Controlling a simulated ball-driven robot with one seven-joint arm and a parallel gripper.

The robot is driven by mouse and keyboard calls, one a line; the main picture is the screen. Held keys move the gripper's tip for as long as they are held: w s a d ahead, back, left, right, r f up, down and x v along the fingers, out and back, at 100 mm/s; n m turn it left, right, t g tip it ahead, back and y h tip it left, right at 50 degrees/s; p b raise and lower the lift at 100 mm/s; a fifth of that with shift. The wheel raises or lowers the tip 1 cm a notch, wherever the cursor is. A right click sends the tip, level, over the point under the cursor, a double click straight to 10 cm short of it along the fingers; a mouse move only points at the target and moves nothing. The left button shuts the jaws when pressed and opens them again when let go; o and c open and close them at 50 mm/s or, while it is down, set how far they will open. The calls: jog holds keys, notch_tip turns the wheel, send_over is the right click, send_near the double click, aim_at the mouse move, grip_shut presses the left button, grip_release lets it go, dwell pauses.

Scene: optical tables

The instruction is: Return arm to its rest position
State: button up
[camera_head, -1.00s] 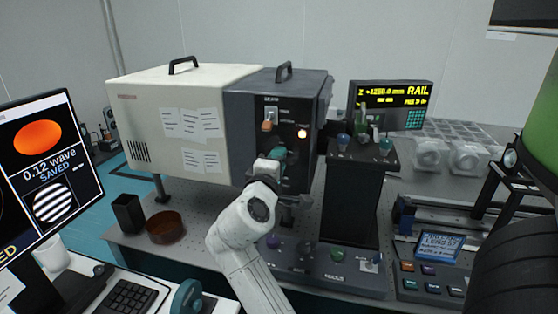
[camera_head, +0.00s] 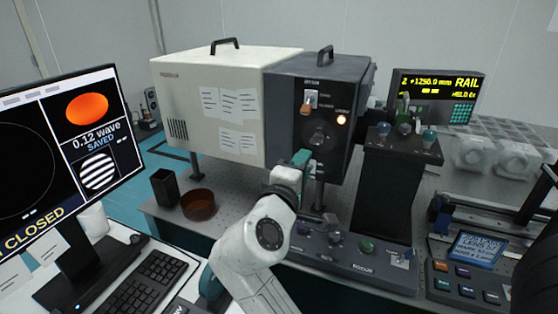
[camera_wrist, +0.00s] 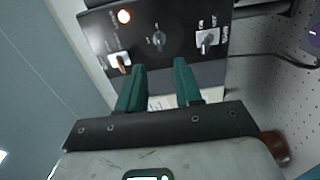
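My gripper (camera_wrist: 160,85) shows in the wrist view with two teal fingers apart and nothing between them. It faces the dark front panel (camera_wrist: 158,40) of the instrument, which has two toggle switches, a knob and a lit orange lamp. In the head view my gripper (camera_head: 302,158) is in front of that dark box (camera_head: 345,85), low by its front face. My white arm reaches up to it from the bottom of the picture. Whether the fingertips touch the panel cannot be told.
A monitor (camera_head: 60,150) and keyboard (camera_head: 150,285) stand at the left. A black cup (camera_head: 164,187) and brown dish (camera_head: 198,204) sit on the table left of my arm. A black pedestal with knobs (camera_head: 390,190) and a rail display (camera_head: 435,95) stand to the right.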

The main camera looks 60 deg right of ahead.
jog(key=s+a+f+t+y, duration=0.1)
jog(key=a+f+y, duration=0.3)
jog(key=f, duration=0.7)
jog(key=a+f+t+y, duration=0.1)
jog(key=a+f+y, duration=0.3)
jog(key=f, duration=0.6)
jog(key=s+a+f+m+g+y+p, duration=0.1)
jog(key=s+a+f+g+y, duration=0.1)
jog(key=s+a+f+y, duration=0.7)
jog(key=a+f, duration=0.4)
jog(key=shift+s+a+y, duration=0.15)
jog(key=shift+s+y, duration=0.25)
